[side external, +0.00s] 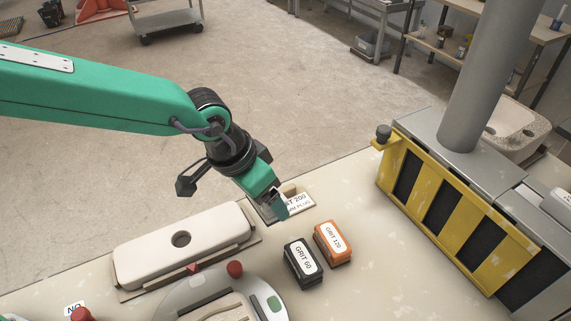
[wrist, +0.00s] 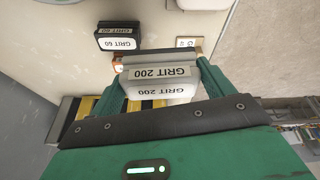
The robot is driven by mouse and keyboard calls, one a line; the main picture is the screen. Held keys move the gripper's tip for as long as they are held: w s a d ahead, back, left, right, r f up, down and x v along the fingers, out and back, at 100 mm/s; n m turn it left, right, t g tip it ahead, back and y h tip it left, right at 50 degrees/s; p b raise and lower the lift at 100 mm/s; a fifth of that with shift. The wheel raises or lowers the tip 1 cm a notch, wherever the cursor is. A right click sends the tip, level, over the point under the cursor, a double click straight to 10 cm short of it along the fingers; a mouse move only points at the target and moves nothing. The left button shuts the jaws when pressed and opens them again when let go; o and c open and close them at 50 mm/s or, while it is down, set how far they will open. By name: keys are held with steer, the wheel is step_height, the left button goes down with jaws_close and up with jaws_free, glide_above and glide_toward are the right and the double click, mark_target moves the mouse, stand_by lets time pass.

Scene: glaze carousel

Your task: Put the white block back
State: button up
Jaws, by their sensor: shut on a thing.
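The white block labelled GRIT 200 (wrist: 158,92) is between the two green fingers of my gripper (wrist: 160,80) in the wrist view, and the gripper is shut on it. In the side view my gripper (side external: 274,205) points down at the worktop, beside a white label reading "200" (side external: 298,202). The fingers hide most of the block there. I cannot tell whether the block touches the worktop.
A black GRIT 60 block (side external: 303,263) and an orange GRIT 120 block (side external: 333,243) stand close by on the worktop (side external: 400,270). A long cream piece with a hole (side external: 185,245) lies to the left. A yellow-and-black striped housing (side external: 450,215) stands at right.

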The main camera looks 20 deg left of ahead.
steer(key=s+d+f+m, duration=0.1)
steer(key=s+d, duration=0.1)
steer(key=d, duration=0.8)
steer(key=s+d+f+m, duration=0.1)
steer(key=s+d, duration=0.2)
steer(key=d, duration=0.7)
steer(key=w+f, duration=0.2)
steer(key=w, duration=0.2)
steer(key=w+a+f, duration=0.1)
steer(key=w+f, duration=0.1)
steer(key=w, duration=0.2)
steer(key=w+a+f, duration=0.1)
steer(key=w+f, duration=0.2)
steer(key=w, duration=0.1)
steer(key=shift+a, duration=0.1)
steer(key=shift+f, duration=1.95)
steer(key=shift+f, duration=0.15)
steer(key=o, duration=1.5)
